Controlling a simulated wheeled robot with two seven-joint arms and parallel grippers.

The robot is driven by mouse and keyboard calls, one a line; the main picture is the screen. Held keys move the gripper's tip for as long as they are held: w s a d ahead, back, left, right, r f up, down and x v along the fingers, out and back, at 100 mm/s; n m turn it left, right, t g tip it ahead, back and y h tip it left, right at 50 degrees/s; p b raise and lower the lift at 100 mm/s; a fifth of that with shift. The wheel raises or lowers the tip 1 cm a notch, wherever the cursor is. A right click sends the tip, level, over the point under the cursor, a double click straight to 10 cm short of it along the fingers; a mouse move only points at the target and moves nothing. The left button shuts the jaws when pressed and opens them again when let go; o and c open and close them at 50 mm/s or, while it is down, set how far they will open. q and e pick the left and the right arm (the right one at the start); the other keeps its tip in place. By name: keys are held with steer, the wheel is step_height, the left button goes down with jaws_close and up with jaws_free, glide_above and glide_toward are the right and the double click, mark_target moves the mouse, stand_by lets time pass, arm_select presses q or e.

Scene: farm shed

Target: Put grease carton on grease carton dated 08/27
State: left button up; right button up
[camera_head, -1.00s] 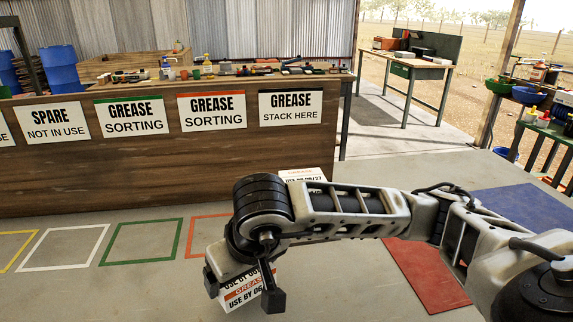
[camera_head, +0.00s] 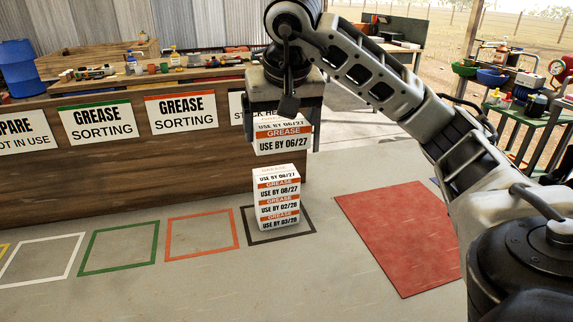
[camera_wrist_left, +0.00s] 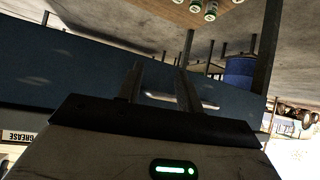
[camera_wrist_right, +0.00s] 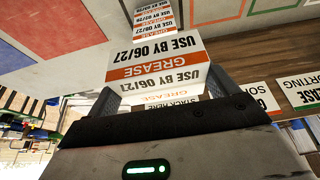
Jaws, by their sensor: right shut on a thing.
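My right gripper (camera_head: 283,116) points down, shut on a white grease carton (camera_head: 282,146) with an orange band, labelled USE BY 06/27. The held carton also fills the right wrist view's middle (camera_wrist_right: 158,68). It hangs above a stack of grease cartons, with a visible gap. The stack's top carton (camera_head: 278,185) reads USE BY 08/27; those below read 02/28 (camera_head: 279,207) and 03/28 (camera_head: 279,223). The top carton shows beyond the held one in the right wrist view (camera_wrist_right: 153,18). My left gripper (camera_wrist_left: 160,75) shows only in its wrist view, fingers apart and empty.
The stack stands inside a black floor outline (camera_head: 249,238). Orange (camera_head: 203,236), green (camera_head: 118,247) and white outlines to its left are empty. A wooden counter (camera_head: 110,170) with signs stands behind. A red floor mat (camera_head: 400,235) lies right, partly behind my arm.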

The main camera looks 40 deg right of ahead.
steer(key=shift+w+d+f, duration=0.3)
steer(key=shift+w+d, duration=0.05)
steer(key=shift+d, duration=0.2)
steer(key=shift+w+d+f, duration=0.25)
steer(key=shift+w+d, duration=0.1)
steer(key=shift+d, duration=0.2)
steer(key=w+d+f, duration=0.1)
steer(key=d+f, duration=0.1)
steer(key=f, duration=0.1)
steer(key=w+d+f, duration=0.1)
steer(key=d+f, duration=0.1)
steer(key=shift+w+f, duration=0.1)
steer(key=shift+w, duration=0.25)
steer(key=shift+w+d+f, duration=0.1)
steer(key=shift+d+f, duration=0.1)
steer(key=shift+f, duration=0.1)
steer(key=shift+w+d+f, duration=0.1)
steer(key=shift+d+f, duration=0.05)
steer(key=shift+f, duration=1.55)
steer(key=shift+f, duration=0.25)
steer(key=o, duration=0.9)
steer(key=shift+c, duration=0.2)
steer(key=shift+r, duration=0.55)
steer(key=p+v, duration=0.1)
steer(key=v, duration=1)
steer(key=shift+s+r, duration=0.15)
steer(key=shift+s, duration=0.05)
